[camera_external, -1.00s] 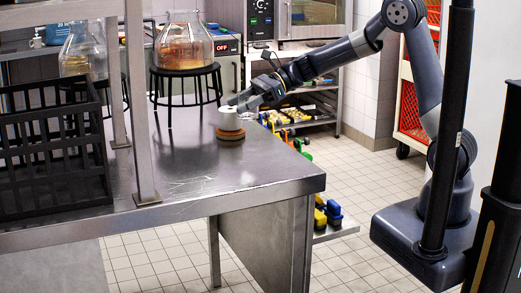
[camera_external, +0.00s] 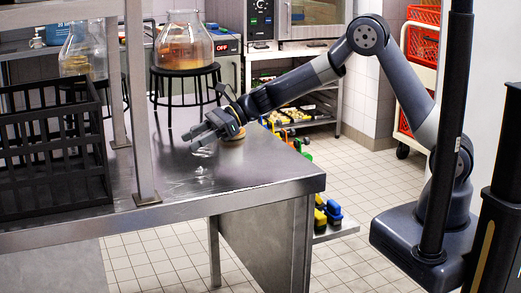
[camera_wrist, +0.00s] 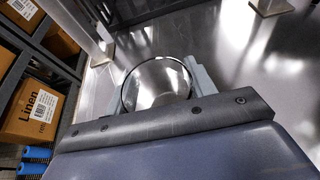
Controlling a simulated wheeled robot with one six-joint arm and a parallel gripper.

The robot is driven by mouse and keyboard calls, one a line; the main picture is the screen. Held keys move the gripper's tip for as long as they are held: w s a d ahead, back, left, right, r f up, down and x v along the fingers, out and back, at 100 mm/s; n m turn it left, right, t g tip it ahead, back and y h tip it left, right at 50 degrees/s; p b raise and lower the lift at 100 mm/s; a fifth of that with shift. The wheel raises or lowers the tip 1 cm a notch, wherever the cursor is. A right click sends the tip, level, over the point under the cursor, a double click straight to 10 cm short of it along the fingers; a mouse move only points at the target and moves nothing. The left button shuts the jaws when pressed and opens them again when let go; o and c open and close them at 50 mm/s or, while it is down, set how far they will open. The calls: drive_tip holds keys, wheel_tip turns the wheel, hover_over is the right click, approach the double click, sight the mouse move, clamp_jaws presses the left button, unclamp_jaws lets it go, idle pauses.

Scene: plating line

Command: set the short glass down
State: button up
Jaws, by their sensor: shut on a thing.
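The short glass is clear and shows in the wrist view (camera_wrist: 157,84) as a round rim between the two pale fingers of my gripper (camera_wrist: 157,88). In the external view my gripper (camera_external: 200,134) is low over the metal table (camera_external: 232,178), pointing left and down. The glass is hard to make out there against the shiny top. I cannot tell whether its base touches the table.
A black crate (camera_external: 50,150) and a metal post (camera_external: 142,110) stand left. A black stool (camera_external: 186,70) bears a large flask (camera_external: 183,42). The front middle is clear.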

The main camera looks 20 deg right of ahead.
drive_tip(key=shift+f, duration=1.25)
drive_tip(key=shift+f, duration=0.15)
drive_tip(key=o, duration=1)
drive_tip(key=shift+o, duration=0.2)
drive_tip(key=shift+r, duration=0.25)
drive_tip(key=b+v, duration=0.1)
drive_tip(key=v, duration=1.1)
